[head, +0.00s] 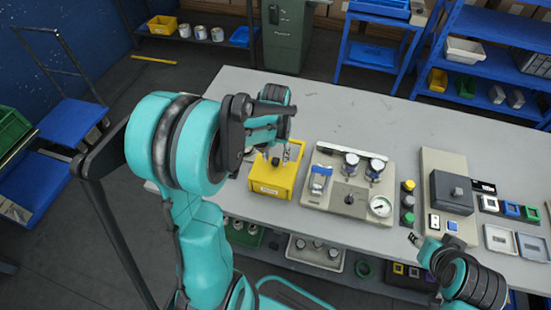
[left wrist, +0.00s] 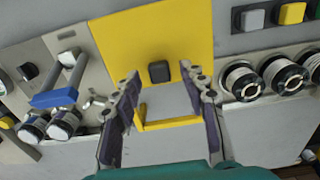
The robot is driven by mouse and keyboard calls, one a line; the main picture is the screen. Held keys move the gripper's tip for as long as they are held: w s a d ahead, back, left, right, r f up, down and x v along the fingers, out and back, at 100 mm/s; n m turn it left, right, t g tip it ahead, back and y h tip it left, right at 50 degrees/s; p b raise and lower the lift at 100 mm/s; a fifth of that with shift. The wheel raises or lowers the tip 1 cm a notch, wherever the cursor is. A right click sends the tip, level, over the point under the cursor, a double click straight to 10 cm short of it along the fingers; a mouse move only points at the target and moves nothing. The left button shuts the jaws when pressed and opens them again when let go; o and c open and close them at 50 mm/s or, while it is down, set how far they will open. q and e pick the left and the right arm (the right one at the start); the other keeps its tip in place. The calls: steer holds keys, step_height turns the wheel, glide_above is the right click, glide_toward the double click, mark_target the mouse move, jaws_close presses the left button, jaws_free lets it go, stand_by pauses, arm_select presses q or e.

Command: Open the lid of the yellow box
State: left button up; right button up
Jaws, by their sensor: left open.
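The yellow box (head: 270,185) stands on the grey table with a pale label on its front. My left gripper (head: 276,157) is over its top and hides part of it. In the left wrist view a flat yellow face of the box (left wrist: 150,32) carries a dark square knob (left wrist: 159,72). The open fingers of my left gripper (left wrist: 160,76) lie on either side of the knob, with a gap to it. Below the knob a yellow edge frames a pale grey area; I cannot tell how the lid sits. My right gripper (head: 421,240) is at the lower right, away from the box.
A beige panel with gauges (head: 346,197) stands close to the right of the box. The table behind the box is clear.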

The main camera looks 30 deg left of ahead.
arm_select(q)
steer(key=shift+f, duration=0.3)
jaws_close()
steer(key=w+a, duration=0.2)
steer(key=w, duration=0.7)
steer(key=shift+w+a, duration=0.2)
steer(key=shift+w, duration=0.15)
jaws_free()
